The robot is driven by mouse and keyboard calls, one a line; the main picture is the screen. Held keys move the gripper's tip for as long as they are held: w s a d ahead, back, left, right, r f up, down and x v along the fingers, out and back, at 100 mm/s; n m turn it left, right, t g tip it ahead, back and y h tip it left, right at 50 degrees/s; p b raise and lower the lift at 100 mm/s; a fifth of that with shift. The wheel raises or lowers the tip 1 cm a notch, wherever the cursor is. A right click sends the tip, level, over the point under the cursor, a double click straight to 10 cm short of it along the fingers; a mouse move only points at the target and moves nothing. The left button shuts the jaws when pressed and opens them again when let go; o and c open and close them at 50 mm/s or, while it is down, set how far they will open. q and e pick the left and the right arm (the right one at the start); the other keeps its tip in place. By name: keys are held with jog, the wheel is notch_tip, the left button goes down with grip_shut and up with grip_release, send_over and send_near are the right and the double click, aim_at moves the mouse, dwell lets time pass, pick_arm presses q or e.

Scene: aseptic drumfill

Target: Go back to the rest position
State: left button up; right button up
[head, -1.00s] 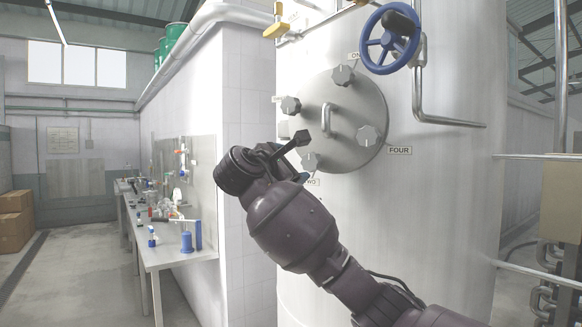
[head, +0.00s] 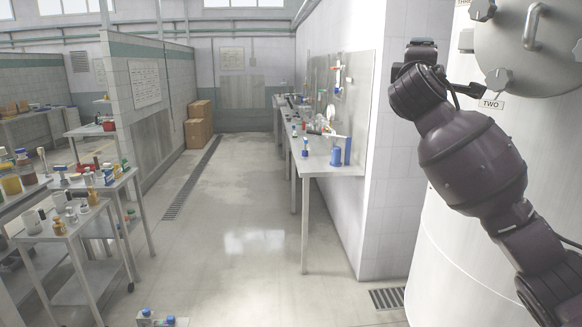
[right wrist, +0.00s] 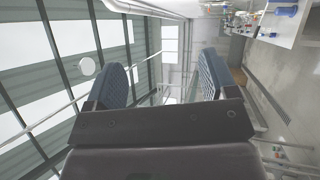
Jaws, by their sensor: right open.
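My right arm (head: 472,165) comes in from the lower right of the head view, bent upward, its wrist in front of the white wall corner and left of the tank's round hatch (head: 540,50). In the right wrist view my right gripper (right wrist: 163,80) is open, its two blue padded fingers wide apart with nothing between them. The head view does not show clearly how its fingertips sit. My left gripper is in neither view.
A steel tank (head: 440,255) stands close at the right. A wall bench (head: 330,168) with lab items is in the middle. A cart (head: 75,228) with bottles and cups stands at the left. The floor aisle (head: 235,215) between them is clear.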

jog(key=s+a+f+m+y, duration=0.2)
jog(key=f+y, duration=0.2)
jog(key=f, duration=0.7)
jog(key=s+a+f+m+y, duration=0.15)
jog(key=f+y, duration=0.25)
jog(key=f, duration=0.8)
jog(key=s+a+f+m+y, duration=0.15)
jog(key=f+y, duration=0.25)
jog(key=f, duration=0.7)
jog(key=s+d+f+m+g+h, duration=0.1)
jog(key=s+d+f+m+g, duration=0.1)
jog(key=s+f, duration=0.9)
jog(key=s+d+f+m+g+h, duration=0.1)
jog(key=s+d+f+m+g, duration=0.1)
jog(key=s+f, duration=0.9)
jog(key=s+d+f+m+g+h, duration=0.1)
jog(key=s+d+f+m+g, duration=0.2)
jog(key=s+f, duration=0.9)
jog(key=shift+f+g+h, duration=0.15)
jog(key=shift+g+h, duration=0.15)
jog(key=shift+g, duration=0.1)
